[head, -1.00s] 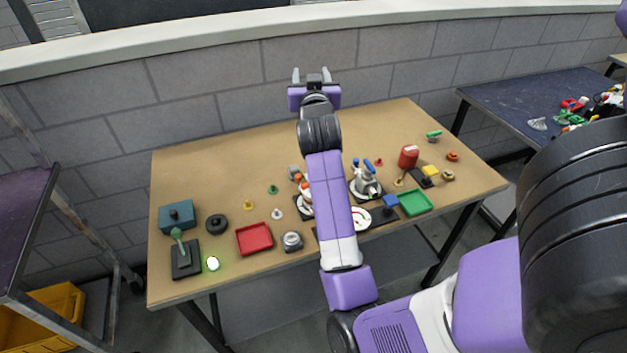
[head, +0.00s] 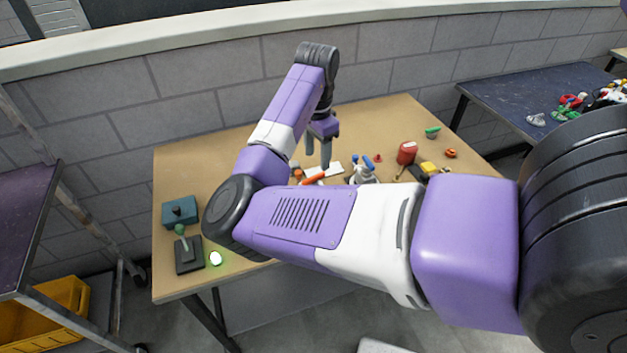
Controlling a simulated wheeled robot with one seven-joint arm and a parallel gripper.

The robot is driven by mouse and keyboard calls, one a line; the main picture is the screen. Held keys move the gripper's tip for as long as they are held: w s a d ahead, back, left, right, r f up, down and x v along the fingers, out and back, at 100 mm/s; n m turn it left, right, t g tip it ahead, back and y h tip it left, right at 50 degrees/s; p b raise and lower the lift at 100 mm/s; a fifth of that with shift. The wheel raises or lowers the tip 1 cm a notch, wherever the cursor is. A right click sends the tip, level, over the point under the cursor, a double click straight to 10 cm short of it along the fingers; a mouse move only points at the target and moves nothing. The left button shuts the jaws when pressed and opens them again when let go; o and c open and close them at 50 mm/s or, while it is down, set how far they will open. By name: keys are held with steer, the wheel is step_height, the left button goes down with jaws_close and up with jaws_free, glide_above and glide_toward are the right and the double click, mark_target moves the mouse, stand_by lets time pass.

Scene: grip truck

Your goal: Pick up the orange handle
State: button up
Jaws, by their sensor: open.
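An orange handle (head: 313,179) lies near the middle of the wooden table, beside a flat white piece (head: 334,169); I cannot tell whether the two are joined. My arm hides the table just in front of it. My gripper (head: 318,153) points down, with its fingers apart and nothing visible between them. It appears above and just behind the orange handle, and they look apart. The exact height between them is hard to judge.
A device with blue handles (head: 365,168) stands close on the right. A red canister (head: 407,153) and a yellow block (head: 428,168) are farther right. A teal box (head: 179,211) and a dark lever base (head: 188,256) stand at the left. The table's back left is clear.

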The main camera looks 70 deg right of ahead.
mark_target(315, 176)
steer(key=shift+a+f, duration=0.2)
steer(key=shift+a, duration=0.1)
steer(key=shift+a+f+p, duration=0.15)
steer(key=shift+f+p, duration=0.2)
steer(key=shift+f, duration=1.55)
steer(key=shift+a+f+p, duration=0.1)
steer(key=shift+f+p, duration=0.25)
steer(key=shift+f, duration=1.5)
jaws_close()
